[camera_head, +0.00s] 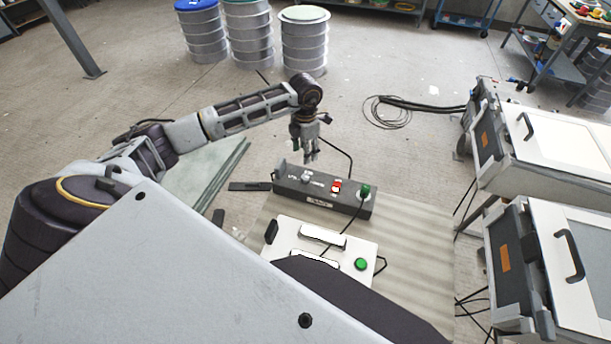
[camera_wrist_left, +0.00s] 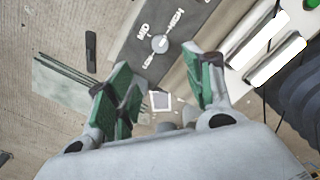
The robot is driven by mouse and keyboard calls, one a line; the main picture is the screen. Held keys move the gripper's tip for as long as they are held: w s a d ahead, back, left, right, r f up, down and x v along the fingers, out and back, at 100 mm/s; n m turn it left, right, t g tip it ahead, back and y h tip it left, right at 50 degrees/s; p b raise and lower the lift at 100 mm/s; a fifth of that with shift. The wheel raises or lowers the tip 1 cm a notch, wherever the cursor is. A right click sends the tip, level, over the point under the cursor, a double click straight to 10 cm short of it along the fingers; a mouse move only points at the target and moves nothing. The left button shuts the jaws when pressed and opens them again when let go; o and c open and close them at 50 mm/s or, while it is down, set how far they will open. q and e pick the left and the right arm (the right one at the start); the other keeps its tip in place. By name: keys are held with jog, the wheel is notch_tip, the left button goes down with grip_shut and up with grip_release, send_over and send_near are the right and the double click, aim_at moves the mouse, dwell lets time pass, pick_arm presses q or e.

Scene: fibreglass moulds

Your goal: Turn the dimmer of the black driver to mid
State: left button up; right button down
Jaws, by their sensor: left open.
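The black driver (camera_head: 322,201) is a long dark box on the bench mat, with a light grey dimmer knob (camera_head: 306,177) near its left end, a red switch (camera_head: 337,186) and a green knob (camera_head: 365,190). In the left wrist view the dimmer knob (camera_wrist_left: 160,43) sits among the printed MID, HIGH and a partly readable third label on the driver (camera_wrist_left: 190,16). I cannot tell where its pointer is set. My left gripper (camera_head: 312,157) hangs above the knob, apart from it. Its green-padded fingers (camera_wrist_left: 166,84) are spread and empty. My right gripper is not in view.
A white box (camera_head: 348,246) with light bars and a green button (camera_head: 361,264) stands in front of the driver. Glass-like sheets (camera_head: 207,170) lie to the left. White-topped cases (camera_head: 560,140) stand at the right. Drums (camera_head: 304,42) stand behind. A cable runs behind the driver.

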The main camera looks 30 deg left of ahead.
aim_at(305, 176)
pick_arm(q)
jog(key=shift+f, duration=0.15)
notch_tip(305, 176, down, 12)
jog(key=shift+f+p, duration=0.1)
jog(key=shift+p, duration=0.75)
jog(key=shift+f, duration=0.65)
jog(key=c, duration=1)
jog(key=shift+c, duration=0.2)
